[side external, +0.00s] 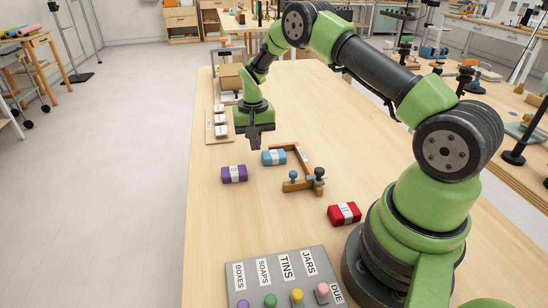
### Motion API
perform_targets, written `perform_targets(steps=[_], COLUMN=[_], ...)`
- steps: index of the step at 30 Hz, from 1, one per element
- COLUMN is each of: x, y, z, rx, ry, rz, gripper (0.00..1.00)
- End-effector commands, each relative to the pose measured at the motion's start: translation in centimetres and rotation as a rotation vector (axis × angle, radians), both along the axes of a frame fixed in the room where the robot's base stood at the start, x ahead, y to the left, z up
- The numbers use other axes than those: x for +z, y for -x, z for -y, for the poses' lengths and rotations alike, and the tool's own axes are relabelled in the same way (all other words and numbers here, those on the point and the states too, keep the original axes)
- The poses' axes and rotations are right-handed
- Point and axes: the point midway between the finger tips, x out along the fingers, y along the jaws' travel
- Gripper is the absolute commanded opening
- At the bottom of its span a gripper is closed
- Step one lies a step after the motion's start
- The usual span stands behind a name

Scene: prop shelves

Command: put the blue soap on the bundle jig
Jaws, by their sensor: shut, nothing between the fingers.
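The blue soap (273,157), a blue block with a white band, lies on the table at the far-left end of the bundle jig. The jig (304,160) is a wooden angled frame with a blue knob and a dark clamp at its near end. The soap is beside the jig's far arm; I cannot tell whether they touch. My gripper (255,146) is shut and empty, pointing down just left of and above the blue soap. A small gap seems to separate its tips from the soap.
A purple soap (234,174) lies left of the jig and a red soap (344,213) lies nearer my base. A grey labelled panel (285,262) with coloured knobs stands at the front. A board with white pieces (209,127) lies along the left table edge.

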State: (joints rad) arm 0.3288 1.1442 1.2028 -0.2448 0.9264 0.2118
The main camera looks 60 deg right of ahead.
Motion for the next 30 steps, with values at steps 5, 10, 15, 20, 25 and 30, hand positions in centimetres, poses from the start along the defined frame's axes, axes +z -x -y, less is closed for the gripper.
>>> perform_targets(steps=[5,10,15,20,25,30], x=[-0.1,-0.7,-1.4,-2.0,-2.7,-3.4], y=[0.0,0.0,0.0,0.0,0.0,0.0], z=[0.0,0.0,0.0,0.0,0.0,0.0], rx=[0.0,0.0,-0.001,-0.001,0.0,0.0], ry=[0.0,-0.001,-0.001,-0.001,0.0,-0.001], rz=[0.0,-0.001,-0.001,-0.001,0.0,-0.001], gripper=[0.0,0.0,0.0,0.0,0.0,0.0])
